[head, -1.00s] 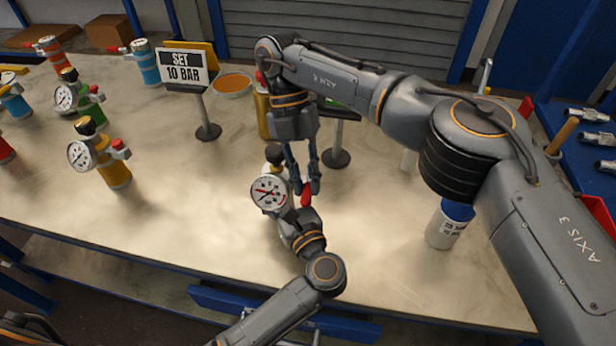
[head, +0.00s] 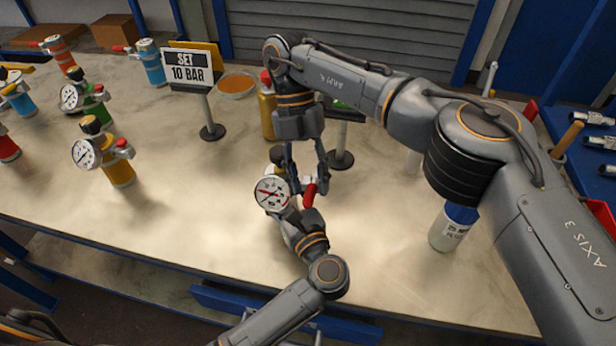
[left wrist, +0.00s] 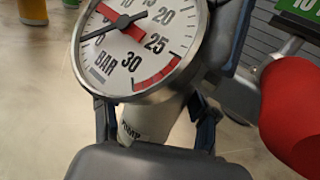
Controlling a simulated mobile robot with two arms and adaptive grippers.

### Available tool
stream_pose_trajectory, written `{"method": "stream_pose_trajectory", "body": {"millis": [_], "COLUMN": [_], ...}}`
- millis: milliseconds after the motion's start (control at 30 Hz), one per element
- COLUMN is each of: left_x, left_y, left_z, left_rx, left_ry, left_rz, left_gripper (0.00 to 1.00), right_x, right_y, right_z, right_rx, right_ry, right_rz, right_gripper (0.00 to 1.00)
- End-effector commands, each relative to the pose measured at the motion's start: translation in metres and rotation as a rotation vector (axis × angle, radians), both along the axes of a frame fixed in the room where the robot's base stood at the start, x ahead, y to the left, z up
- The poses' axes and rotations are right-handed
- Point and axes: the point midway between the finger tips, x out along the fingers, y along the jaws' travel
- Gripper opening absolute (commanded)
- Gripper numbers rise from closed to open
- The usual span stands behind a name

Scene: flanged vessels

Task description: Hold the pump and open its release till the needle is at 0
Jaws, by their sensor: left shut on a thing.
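The pump with its round white gauge (head: 272,193) stands at the front middle of the table, seen partly behind my arms. My left gripper (head: 292,212) is shut on the pump's pale body (left wrist: 150,122), below the gauge. The dial (left wrist: 135,50) is close in the left wrist view. Its black needle points left, near the low end of the scale; I cannot read the exact value. A thick red marker also shows on the dial. The red release lever (head: 310,194) sits right of the gauge. My right gripper (head: 309,187) is open, its fingers spread by the lever.
A "SET 10 BAR" sign (head: 192,68) stands further back. Several gauged pumps, including a yellow one (head: 118,168), stand at left. An orange dish (head: 237,84) and a yellow bottle (head: 266,112) are behind. A white and blue container (head: 453,228) stands at right. The front left tabletop is clear.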

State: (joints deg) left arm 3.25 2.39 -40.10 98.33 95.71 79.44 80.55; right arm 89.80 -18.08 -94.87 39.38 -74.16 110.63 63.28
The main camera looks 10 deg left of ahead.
Motion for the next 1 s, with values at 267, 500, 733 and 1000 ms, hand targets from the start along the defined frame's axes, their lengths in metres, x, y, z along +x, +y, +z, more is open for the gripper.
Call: {"method": "stream_pose_trajectory", "body": {"millis": [267, 500, 733, 1000], "left_x": [0.0, 0.0, 0.0, 0.0], "left_y": [0.0, 0.001, 0.001, 0.001], "left_z": [0.0, 0.0, 0.0, 0.0], "left_rx": [0.0, -0.001, -0.001, 0.0], "left_ry": [0.001, 0.001, 0.001, 0.0], "left_rz": [0.0, 0.001, 0.002, 0.002], "left_gripper": [0.08, 0.08, 0.08, 0.08], "right_x": [-0.002, -0.002, 0.003, 0.013], "right_y": [-0.001, -0.012, -0.024, -0.034], "right_z": [0.0, 0.0, 0.0, 0.0], "right_rx": [0.0, -0.003, -0.006, -0.006], "right_ry": [0.002, 0.001, 0.0, 0.0], "right_rz": [0.077, 0.392, 0.768, 1.222], "right_gripper": [0.42, 0.42, 0.42, 0.42]}}
